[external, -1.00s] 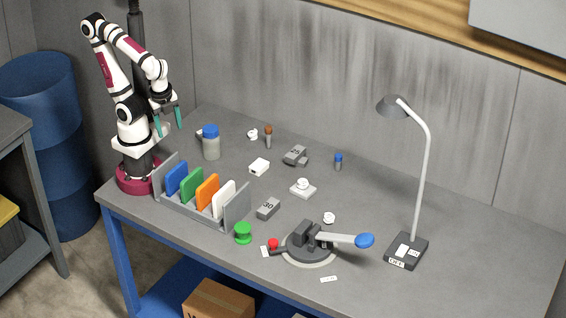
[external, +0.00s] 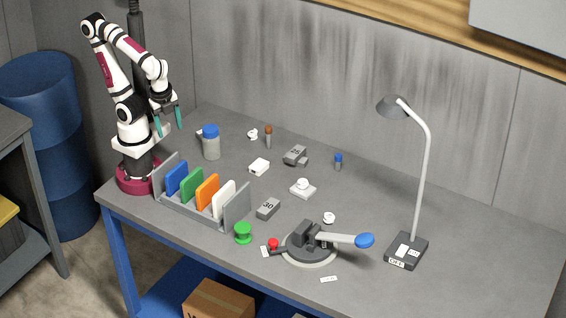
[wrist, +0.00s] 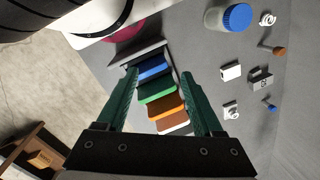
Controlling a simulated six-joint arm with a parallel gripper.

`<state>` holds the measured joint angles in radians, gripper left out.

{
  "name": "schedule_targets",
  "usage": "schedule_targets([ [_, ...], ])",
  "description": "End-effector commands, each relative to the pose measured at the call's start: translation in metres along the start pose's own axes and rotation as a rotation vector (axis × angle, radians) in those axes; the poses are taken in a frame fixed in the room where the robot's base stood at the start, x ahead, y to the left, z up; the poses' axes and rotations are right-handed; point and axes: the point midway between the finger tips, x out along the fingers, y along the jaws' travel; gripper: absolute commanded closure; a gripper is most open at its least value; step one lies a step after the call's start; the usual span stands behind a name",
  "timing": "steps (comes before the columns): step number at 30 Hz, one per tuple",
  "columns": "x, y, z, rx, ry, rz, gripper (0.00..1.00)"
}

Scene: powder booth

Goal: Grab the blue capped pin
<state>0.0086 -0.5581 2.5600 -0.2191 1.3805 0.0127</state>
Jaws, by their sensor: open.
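The blue capped pin (external: 338,161) is a small grey pin with a blue top, standing upright on the grey table toward the back, right of the middle. In the wrist view it (wrist: 271,106) shows small near the right edge. My gripper (external: 168,121) is open and empty, raised above the table at the far left near my base. In the wrist view its green fingers (wrist: 160,72) are spread apart, with the rack of coloured plates seen below between them. The pin is well away from the gripper.
A rack (external: 238,203) holds blue, green, orange and white plates. A blue-lidded jar (external: 211,146), a brown-topped pin (external: 268,138) and grey weights (external: 295,155) stand leftward of the pin. A lamp (external: 428,170) and a blue-handled clamp (external: 308,243) stand right and front. Table around the pin is clear.

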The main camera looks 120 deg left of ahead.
Motion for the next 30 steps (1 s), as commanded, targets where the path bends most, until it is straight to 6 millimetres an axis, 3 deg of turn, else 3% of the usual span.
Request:
schedule_targets([
  [12, 0.001, -0.001, -0.003, -0.008, 0.007, 0.002, 0.33],
  [14, 0.004, -0.006, -0.02, -0.048, 0.042, 0.01, 0.33],
  [16, 0.013, -0.022, -0.06, -0.146, 0.134, 0.022, 0.33],
  [19, 0.039, -0.075, -0.137, -0.357, 0.333, 0.002, 0.33],
  [21, 0.061, -0.126, -0.18, -0.514, 0.48, -0.048, 0.33],
  [23, 0.083, -0.174, -0.204, -0.649, 0.599, -0.111, 0.33],
  [25, 0.109, -0.229, -0.215, -0.799, 0.726, -0.206, 0.33],
  [27, 0.135, -0.274, -0.21, -0.931, 0.829, -0.311, 0.33],
  [30, 0.162, -0.316, -0.189, -1.071, 0.933, -0.447, 0.33],
])
